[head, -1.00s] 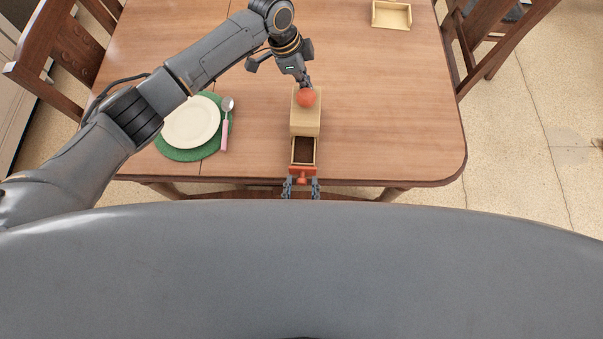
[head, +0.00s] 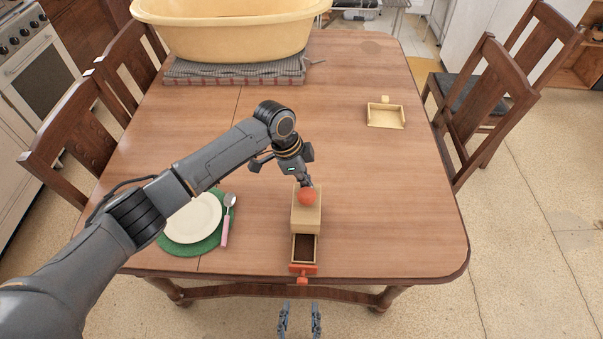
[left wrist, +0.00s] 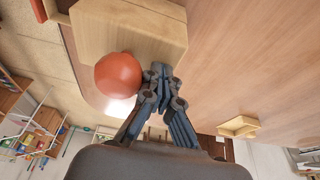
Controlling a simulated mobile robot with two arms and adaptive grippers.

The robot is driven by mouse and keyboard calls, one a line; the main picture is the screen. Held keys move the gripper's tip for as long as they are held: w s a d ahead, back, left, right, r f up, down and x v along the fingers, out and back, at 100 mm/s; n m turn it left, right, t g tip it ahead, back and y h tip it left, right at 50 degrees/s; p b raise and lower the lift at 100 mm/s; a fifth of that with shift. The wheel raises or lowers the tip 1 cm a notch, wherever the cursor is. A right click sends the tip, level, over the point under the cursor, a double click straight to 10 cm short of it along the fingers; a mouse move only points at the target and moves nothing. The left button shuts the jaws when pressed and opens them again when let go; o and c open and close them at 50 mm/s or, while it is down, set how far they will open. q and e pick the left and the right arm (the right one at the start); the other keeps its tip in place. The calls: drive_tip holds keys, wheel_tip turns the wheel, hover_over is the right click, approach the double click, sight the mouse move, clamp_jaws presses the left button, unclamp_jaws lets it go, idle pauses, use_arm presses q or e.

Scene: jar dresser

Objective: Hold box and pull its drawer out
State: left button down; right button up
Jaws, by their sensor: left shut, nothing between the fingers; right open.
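My right gripper (head: 299,321) is open and empty, in front of the table edge and apart from the knob.
A white plate (head: 192,218) on a green mat (head: 178,248) and a spoon (head: 226,222) lie left of the box. An open wooden tray (head: 386,118) lies at the back right. A big yellow tub (head: 232,35) stands at the back. The table right of the box is clear.

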use_arm(q)
drive_tip(key=shift+r+p, duration=0.95)
drive_tip(key=shift+p, duration=0.2)
wheel_tip(320, 180, up, 3)
drive_tip(key=shift+p, duration=1.25)
